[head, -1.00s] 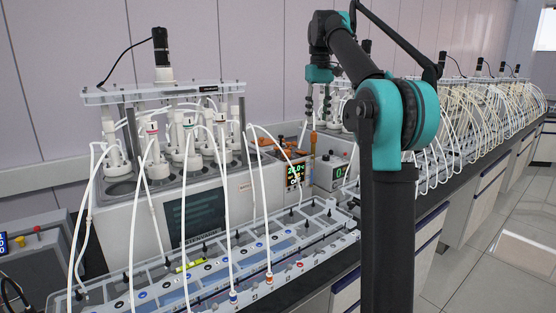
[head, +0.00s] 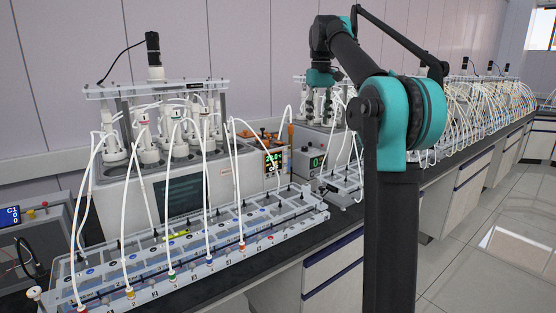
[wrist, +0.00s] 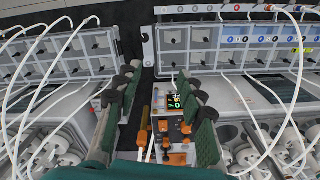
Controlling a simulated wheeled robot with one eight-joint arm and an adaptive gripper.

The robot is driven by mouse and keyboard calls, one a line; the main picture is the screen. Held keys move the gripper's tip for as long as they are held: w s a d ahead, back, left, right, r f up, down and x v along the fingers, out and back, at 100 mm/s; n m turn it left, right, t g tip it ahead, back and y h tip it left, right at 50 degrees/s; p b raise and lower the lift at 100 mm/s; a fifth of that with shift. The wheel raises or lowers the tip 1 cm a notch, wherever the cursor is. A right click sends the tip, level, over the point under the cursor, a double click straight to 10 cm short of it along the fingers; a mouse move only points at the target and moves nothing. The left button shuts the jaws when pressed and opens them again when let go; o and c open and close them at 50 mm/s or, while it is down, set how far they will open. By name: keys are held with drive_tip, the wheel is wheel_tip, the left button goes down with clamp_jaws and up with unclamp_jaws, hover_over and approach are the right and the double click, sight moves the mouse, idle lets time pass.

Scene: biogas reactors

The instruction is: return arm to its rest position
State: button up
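My arm (head: 400,125) stands folded in the head view, its upper link bent up and back toward the bench. My gripper (head: 322,100) hangs downward at the arm's end, in front of the second reactor unit. In the wrist view my gripper (wrist: 157,85) has its teal, black-tipped fingers spread apart. No object is held between them. The bench gear behind it shows through the gap, including a small lit display (wrist: 176,98) and orange parts (wrist: 178,158).
A reactor unit (head: 165,90) with white tubes stands on the bench at left. A long tube rack (head: 300,207) lies before it. A controller with a lit display (head: 273,161) stands beside it. More tubed reactors (head: 480,105) line the bench. The floor (head: 470,270) at right is clear.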

drive_tip(key=s+d+f+m+t, duration=0.15)
drive_tip(key=s+f, duration=0.35)
drive_tip(key=f, duration=0.6)
drive_tip(key=s+d+f+m+t, duration=0.15)
drive_tip(key=s+f, duration=0.35)
drive_tip(key=f, duration=0.6)
drive_tip(key=s+d+f+m+t, duration=0.1)
drive_tip(key=s+d+f, duration=0.1)
drive_tip(key=s+f, duration=2)
drive_tip(key=shift+s+d, duration=0.2)
drive_tip(key=shift+d, duration=0.05)
drive_tip(key=shift+o, duration=0.5)
drive_tip(key=shift+r, duration=0.1)
